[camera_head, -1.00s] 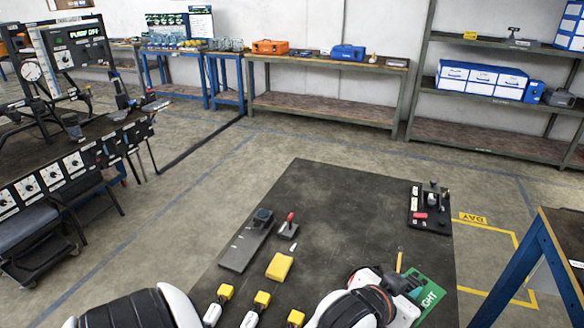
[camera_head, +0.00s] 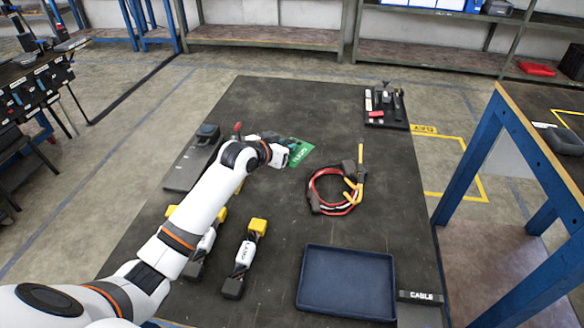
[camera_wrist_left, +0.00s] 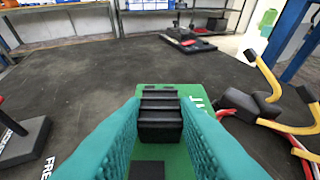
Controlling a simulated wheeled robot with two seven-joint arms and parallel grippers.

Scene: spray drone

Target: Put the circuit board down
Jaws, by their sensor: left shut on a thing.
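The green circuit board (camera_head: 299,150) is near the middle of the dark table, left of the cable. My left gripper (camera_head: 281,154) comes in from the left and is shut on the board. In the left wrist view, its teal fingers (camera_wrist_left: 160,112) close on both sides of a ribbed black block on the board (camera_wrist_left: 148,93). White lettering shows on the board's right part. The board looks level and low over the table; whether it touches is unclear. My right gripper is not in view.
A coiled red-and-black cable with yellow handles (camera_head: 318,203) lies right of the board. A blue tray (camera_head: 347,316) is at the near side. A grey plate (camera_head: 184,172) lies at left, a black tool holder (camera_head: 386,124) at far right. The far middle table (camera_head: 290,105) is clear.

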